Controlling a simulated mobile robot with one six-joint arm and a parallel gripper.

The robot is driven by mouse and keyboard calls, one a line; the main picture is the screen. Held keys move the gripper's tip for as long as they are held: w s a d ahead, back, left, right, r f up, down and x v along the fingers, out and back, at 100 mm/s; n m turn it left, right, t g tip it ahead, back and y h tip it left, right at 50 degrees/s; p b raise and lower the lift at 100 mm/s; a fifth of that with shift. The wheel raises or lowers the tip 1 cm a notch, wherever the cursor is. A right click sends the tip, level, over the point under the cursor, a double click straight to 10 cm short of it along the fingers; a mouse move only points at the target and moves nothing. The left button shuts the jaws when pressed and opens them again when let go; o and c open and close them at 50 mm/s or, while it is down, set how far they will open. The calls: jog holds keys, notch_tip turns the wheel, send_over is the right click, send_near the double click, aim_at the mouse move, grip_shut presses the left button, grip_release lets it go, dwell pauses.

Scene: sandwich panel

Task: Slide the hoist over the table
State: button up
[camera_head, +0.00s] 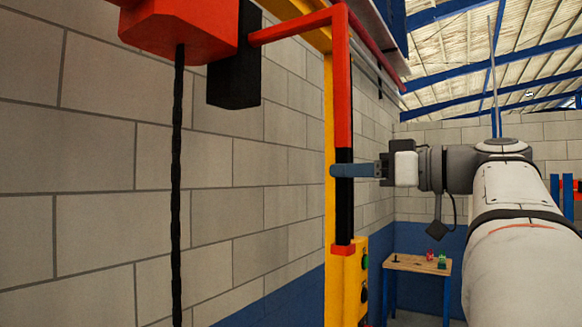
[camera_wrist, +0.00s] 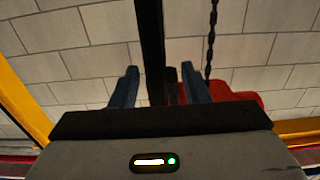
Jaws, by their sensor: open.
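The red hoist (camera_head: 185,28) hangs at the top left of the head view, with a black chain (camera_head: 178,180) dropping from it. A red arm runs from it to an upright handle with a black grip (camera_head: 344,205). My gripper (camera_head: 345,170) is at the upper part of this grip, its blue fingers level. In the wrist view, the black grip (camera_wrist: 151,45) passes between my open gripper's fingers (camera_wrist: 160,85), with a gap on each side. The red hoist (camera_wrist: 235,82) and chain (camera_wrist: 211,40) show to its right. The wooden table (camera_head: 405,263) stands low in the background.
A yellow post (camera_head: 328,120) stands right behind the grip. A yellow control box (camera_head: 356,285) with green and black buttons is at the lower end of the handle. Small red and green items (camera_head: 430,256) lie on the table. A block wall (camera_head: 90,130) runs along the left.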

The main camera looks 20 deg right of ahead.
jog(key=shift+p+x, duration=0.5)
jog(key=shift+x, duration=1.5)
jog(key=shift+w+d+f, duration=0.1)
jog(key=shift+d, duration=0.1)
grip_shut()
